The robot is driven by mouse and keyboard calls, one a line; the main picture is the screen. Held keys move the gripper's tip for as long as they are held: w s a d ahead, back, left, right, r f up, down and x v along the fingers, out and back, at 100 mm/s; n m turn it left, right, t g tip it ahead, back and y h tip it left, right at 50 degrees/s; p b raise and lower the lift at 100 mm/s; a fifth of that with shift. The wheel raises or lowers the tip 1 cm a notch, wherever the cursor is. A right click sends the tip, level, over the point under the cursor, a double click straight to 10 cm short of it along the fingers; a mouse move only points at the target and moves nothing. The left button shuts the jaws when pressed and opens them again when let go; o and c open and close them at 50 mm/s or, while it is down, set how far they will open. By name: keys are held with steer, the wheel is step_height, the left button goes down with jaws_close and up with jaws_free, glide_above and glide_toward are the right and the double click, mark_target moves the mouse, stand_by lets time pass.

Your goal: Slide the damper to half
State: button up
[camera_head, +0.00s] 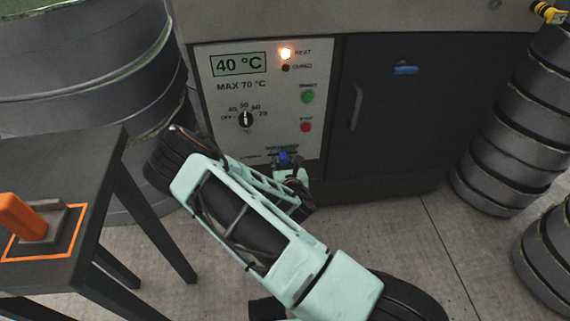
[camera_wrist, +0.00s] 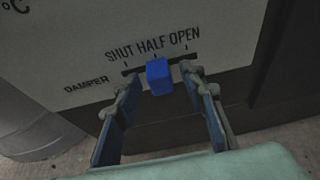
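The damper slider has a blue knob (camera_head: 283,157) low on the control panel, below the red button. In the wrist view the blue knob (camera_wrist: 158,76) sits near the middle of its slot, below the word HALF, between SHUT on the left and OPEN on the right. My gripper (camera_wrist: 164,84) is open, with one finger on each side of the knob and a visible gap to both. In the head view my gripper (camera_head: 290,175) is just below the knob, partly hidden by my arm.
The light panel (camera_head: 225,90) shows 40 °C, a lit lamp (camera_head: 286,53), a dial (camera_head: 246,119), a green button (camera_head: 308,96) and a red button (camera_head: 305,127). A dark table (camera_head: 100,165) stands left. Stacked round moulds (camera_head: 515,135) stand right, beyond the dark cabinet door (camera_head: 395,130).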

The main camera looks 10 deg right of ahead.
steer(key=v, duration=1.2)
steer(key=shift+w+r, duration=0.1)
steer(key=shift+w, duration=0.05)
